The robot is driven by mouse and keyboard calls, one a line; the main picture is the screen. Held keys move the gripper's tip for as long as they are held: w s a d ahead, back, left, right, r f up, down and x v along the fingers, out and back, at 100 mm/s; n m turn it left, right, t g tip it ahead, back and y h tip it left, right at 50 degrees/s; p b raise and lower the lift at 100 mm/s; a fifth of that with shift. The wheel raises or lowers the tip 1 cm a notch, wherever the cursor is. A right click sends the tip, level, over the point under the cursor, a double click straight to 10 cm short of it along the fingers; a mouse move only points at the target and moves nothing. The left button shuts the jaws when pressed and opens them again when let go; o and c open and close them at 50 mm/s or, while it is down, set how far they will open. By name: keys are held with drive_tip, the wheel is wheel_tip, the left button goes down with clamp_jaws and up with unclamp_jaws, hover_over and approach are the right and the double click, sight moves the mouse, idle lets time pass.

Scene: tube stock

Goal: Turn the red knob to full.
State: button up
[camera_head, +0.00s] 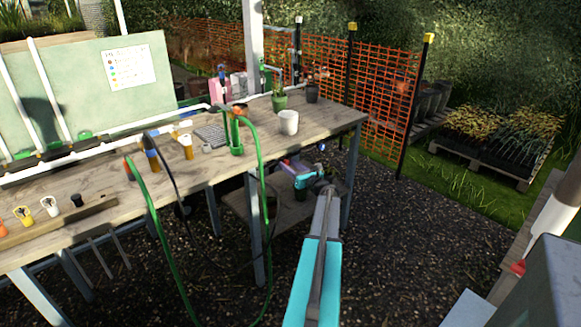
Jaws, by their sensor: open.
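An orange-red knob-like piece (3,229) shows at the left picture edge, on the front strip of the wooden bench (95,178), and is partly cut off. A yellow one (23,214), a white one (50,206) and a black one (78,200) stand in line to its right. A small red part (518,267) also shows at the far right; I cannot tell which red part is the knob, nor its setting. My gripper (297,170) is open at the end of my turquoise arm, in front of the bench's right half, far from the left row. Its fingertips are small and unclear.
A green hose (160,235) and a dark hose hang over the bench front. An orange mesh fence (385,90) is behind. The gravel (420,240) at right is open.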

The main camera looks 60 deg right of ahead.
drive_tip(key=b+v, duration=0.1)
drive_tip(key=v, duration=1.2)
drive_tip(key=shift+s, duration=0.45)
drive_tip(key=shift+w+a, duration=0.1)
